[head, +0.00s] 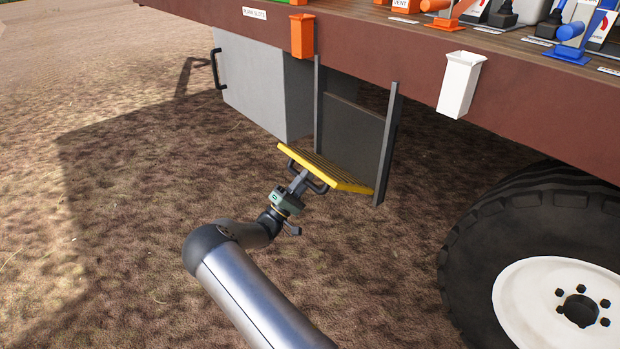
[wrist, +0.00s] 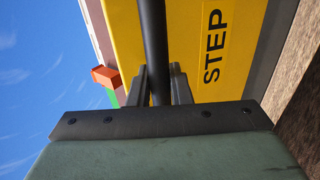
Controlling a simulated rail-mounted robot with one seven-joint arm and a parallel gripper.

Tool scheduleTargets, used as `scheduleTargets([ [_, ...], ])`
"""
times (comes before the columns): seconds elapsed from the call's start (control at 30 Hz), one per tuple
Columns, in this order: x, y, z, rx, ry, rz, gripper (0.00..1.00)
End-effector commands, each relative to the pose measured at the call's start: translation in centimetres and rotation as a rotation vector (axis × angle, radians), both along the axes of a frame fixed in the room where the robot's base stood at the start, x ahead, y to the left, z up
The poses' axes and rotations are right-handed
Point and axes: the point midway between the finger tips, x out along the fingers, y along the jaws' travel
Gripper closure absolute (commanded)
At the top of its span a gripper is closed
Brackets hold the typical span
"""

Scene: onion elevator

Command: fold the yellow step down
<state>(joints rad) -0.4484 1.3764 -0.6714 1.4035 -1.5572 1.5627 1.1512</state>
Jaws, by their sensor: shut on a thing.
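The yellow step (head: 330,171) juts outward from between two dark upright rails below the brown deck, its ridged top showing. I cannot tell whether it is fully level. A black bar handle (head: 319,188) is on its outer edge. My gripper (head: 302,182) is shut on this handle. In the wrist view the fingers (wrist: 158,88) close around the black handle bar (wrist: 153,38), in front of the yellow face (wrist: 182,45) marked STEP.
Dark rails (head: 386,145) flank a dark panel (head: 352,133) behind the step. A grey box (head: 255,95) stands to the left and a large wheel (head: 545,265) to the right. An orange holder (head: 302,36) and a white holder (head: 459,85) hang on the deck edge. Bare ground lies in front.

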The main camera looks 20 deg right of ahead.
Motion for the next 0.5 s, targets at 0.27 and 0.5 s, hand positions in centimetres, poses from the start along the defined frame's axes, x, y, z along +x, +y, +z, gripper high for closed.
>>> scheduleTargets([
  [0.27, -0.3, 1.0, -5.0, 0.001, 0.001, 0.001, 1.0],
  [0.5, -0.3, 1.0, -8.0, 0.003, 0.001, 0.001, 1.0],
])
